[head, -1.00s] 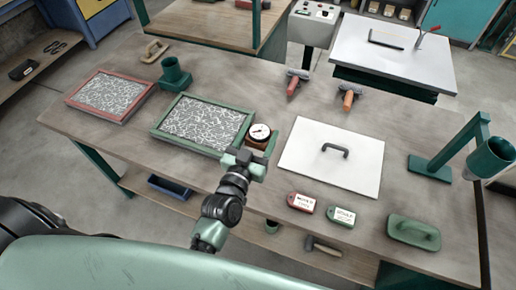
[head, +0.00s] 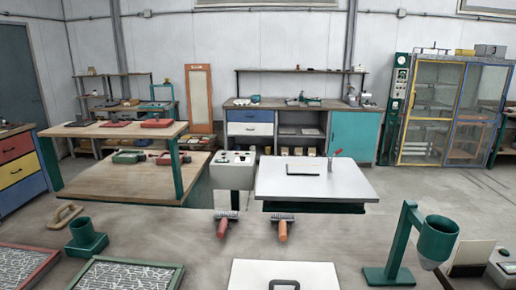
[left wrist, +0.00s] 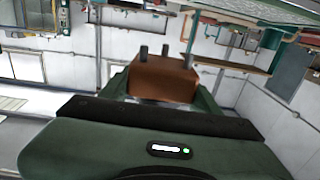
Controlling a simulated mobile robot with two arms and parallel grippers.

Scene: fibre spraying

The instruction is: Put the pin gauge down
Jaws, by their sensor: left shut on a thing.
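The pin gauge (left wrist: 163,76) shows in the left wrist view as a brown block with dark pins standing out of it. My left gripper (left wrist: 160,92) is shut on it, with green fingers at either side of the block. The gauge's dial face is hidden in this view. Neither gripper nor the gauge shows in the head view now. My right gripper is in no view.
The worktable (head: 190,235) crosses the foreground. On it are a green-framed mesh (head: 125,275), a red-framed mesh (head: 22,268), a green cup (head: 86,238), two handled rollers (head: 282,230), a white plate (head: 245,272) and a green stand (head: 400,250).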

